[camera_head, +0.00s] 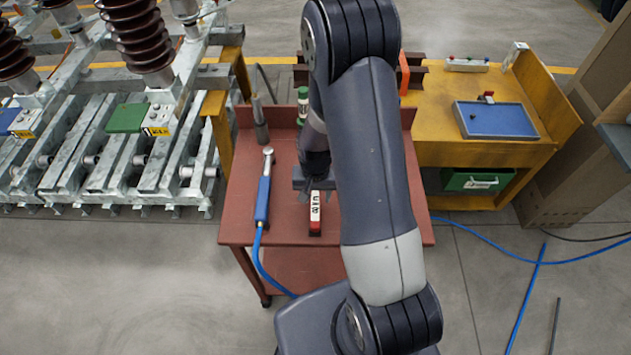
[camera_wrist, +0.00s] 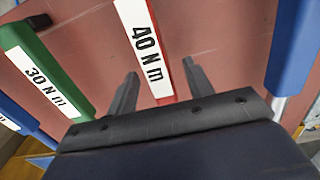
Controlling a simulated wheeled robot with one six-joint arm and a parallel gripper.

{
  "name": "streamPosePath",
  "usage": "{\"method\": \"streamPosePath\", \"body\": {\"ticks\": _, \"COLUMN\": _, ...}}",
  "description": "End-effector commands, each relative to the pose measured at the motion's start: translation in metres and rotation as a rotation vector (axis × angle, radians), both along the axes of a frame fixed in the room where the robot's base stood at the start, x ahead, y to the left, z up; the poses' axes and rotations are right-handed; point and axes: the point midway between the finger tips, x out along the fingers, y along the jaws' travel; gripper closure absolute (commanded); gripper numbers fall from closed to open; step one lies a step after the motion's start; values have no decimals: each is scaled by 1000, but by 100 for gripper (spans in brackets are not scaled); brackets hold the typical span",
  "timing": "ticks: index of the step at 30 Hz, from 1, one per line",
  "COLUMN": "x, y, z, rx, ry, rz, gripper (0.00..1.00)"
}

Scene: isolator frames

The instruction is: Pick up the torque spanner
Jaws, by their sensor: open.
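A torque spanner with a red handle and white label (camera_head: 315,215) lies on the red cart top (camera_head: 285,228). In the wrist view this red spanner (camera_wrist: 148,45) is marked 40 N m. My gripper (camera_head: 316,193) is open over it, pointing down. In the wrist view my gripper's two fingers (camera_wrist: 160,78) appear one on each side of the red handle, without visible contact; their height over it is unclear. A green spanner (camera_wrist: 45,70) marked 30 N m lies to the left there. The red spanner's far end is hidden by my gripper and arm.
A blue-handled tool (camera_head: 263,200) with a metal head and blue hose lies left on the cart; a blue handle (camera_wrist: 294,45) shows at the wrist view's right. A grey cylinder (camera_head: 260,120) stands behind. A yellow bench (camera_head: 440,150) with a blue tray (camera_head: 495,122) is right.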

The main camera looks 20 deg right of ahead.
Motion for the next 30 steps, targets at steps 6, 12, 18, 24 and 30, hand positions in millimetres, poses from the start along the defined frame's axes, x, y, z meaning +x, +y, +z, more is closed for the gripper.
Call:
{"method": "streamPosePath", "body": {"ticks": 6, "x": 0, "y": 0, "z": -10, "rx": 0, "ry": -1, "rz": 0, "gripper": 51}}
{"method": "streamPosePath", "body": {"ticks": 12, "x": 0, "y": 0, "z": -10, "rx": 0, "ry": -1, "rz": 0, "gripper": 52}}
{"method": "streamPosePath", "body": {"ticks": 18, "x": 0, "y": 0, "z": -10, "rx": 0, "ry": -1, "rz": 0, "gripper": 68}}
{"method": "streamPosePath", "body": {"ticks": 24, "x": 0, "y": 0, "z": -10, "rx": 0, "ry": 0, "rz": 0, "gripper": 84}}
{"method": "streamPosePath", "body": {"ticks": 30, "x": 0, "y": 0, "z": -10, "rx": 0, "ry": 0, "rz": 0, "gripper": 100}}
